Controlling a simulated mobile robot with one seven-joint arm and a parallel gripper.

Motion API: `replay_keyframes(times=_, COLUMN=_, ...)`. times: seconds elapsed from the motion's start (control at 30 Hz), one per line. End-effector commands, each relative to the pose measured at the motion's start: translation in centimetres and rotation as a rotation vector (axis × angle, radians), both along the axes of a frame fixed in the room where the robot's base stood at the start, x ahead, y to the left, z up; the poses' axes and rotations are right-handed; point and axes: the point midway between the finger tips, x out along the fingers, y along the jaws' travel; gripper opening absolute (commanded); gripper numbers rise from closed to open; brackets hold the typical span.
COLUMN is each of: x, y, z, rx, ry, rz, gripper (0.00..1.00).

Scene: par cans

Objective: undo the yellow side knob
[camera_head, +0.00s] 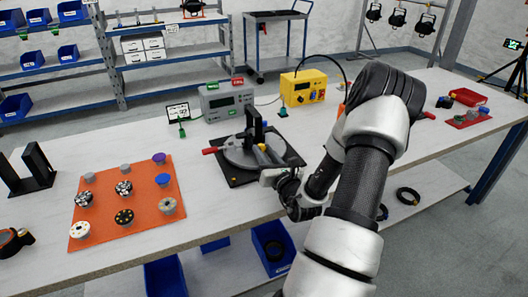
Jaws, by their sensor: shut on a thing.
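A black fixture with a round grey plate (240,154) stands on a dark base on the bench, in the middle of the head view. A dark upright bracket rises from it, and a red handle (210,150) sticks out to its left. The small yellow side knob (262,147) shows at the plate's right front side. My gripper (266,165) reaches in from the right, at the front right of the fixture, and is shut at the knob. The fingertips are small here and partly hidden, so the exact grip is hard to see.
An orange mat (148,222) with several knobs and round parts lies at the left. A grey meter box (228,100) and a yellow power box (303,88) stand behind the fixture. Black rings (408,195) lie on the lower shelf at the right.

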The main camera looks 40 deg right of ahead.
Motion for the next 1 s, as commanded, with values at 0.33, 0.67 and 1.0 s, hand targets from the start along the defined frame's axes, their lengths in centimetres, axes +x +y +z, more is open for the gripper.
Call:
replay_keyframes(times=0.33, x=0.07, y=0.15, z=-0.10, rx=-0.291, ry=0.071, rz=0.002, gripper=0.01)
replay_keyframes(times=0.67, x=0.03, y=0.14, z=-0.14, rx=-0.524, ry=0.127, rz=0.001, gripper=0.01)
replay_keyframes(times=1.0, x=0.02, y=0.13, z=-0.09, rx=-0.637, ry=0.156, rz=0.000, gripper=0.01)
